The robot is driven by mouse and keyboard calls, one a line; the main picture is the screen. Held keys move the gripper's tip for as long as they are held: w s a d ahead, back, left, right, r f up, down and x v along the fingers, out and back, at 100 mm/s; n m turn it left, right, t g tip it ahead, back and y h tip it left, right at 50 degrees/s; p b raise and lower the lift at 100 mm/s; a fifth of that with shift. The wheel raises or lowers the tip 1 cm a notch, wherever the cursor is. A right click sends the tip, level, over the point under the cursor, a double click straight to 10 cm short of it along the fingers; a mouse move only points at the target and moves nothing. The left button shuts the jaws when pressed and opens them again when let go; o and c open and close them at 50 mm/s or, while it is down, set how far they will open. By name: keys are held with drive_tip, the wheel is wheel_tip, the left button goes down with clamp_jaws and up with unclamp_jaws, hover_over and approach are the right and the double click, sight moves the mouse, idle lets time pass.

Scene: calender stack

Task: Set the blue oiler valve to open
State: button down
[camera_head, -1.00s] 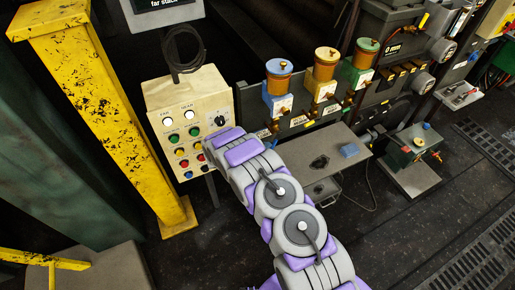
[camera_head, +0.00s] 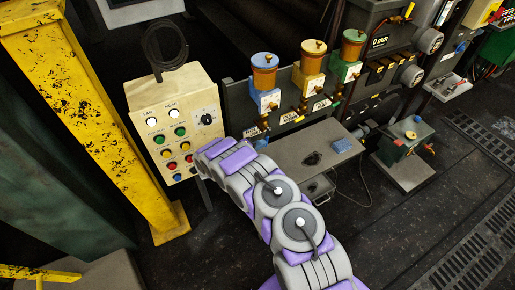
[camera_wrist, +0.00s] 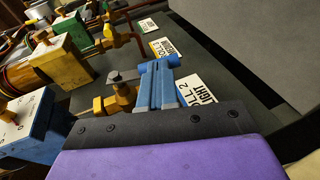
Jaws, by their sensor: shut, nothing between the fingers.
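The blue oiler (camera_head: 264,88), with its amber cup and brass cap, is leftmost of three oilers on a dark rail in the head view. Its blue block (camera_wrist: 38,130) shows at lower left in the wrist view. A brass valve fitting (camera_wrist: 118,100) with a small grey lever sits right of that block. My gripper (camera_wrist: 158,66) has blue-grey fingers, which are shut and empty. They are just right of the lever in the picture; whether they touch it I cannot tell. In the head view my arm mostly hides the gripper.
Yellow (camera_head: 312,66) and green (camera_head: 349,60) oilers stand to the right, with similar fittings. A cream control box (camera_head: 178,125) and yellow post (camera_head: 95,110) are at left. A grey table (camera_head: 300,150) lies below the oilers. White label plates (camera_wrist: 203,88) line the rail.

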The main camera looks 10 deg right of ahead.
drive_tip(key=h+b, duration=0.1)
drive_tip(key=b, duration=0.1)
drive_tip(key=d+f+h+b, duration=0.1)
drive_tip(key=b, duration=0.1)
drive_tip(key=shift+w+f+t, duration=0.2)
drive_tip(key=shift+t, duration=0.1)
drive_tip(key=shift+d, duration=0.15)
drive_tip(key=shift+b, duration=0.3)
drive_tip(key=f+p+v, duration=0.1)
drive_tip(key=v, duration=1.3)
drive_tip(key=shift+f, duration=0.2)
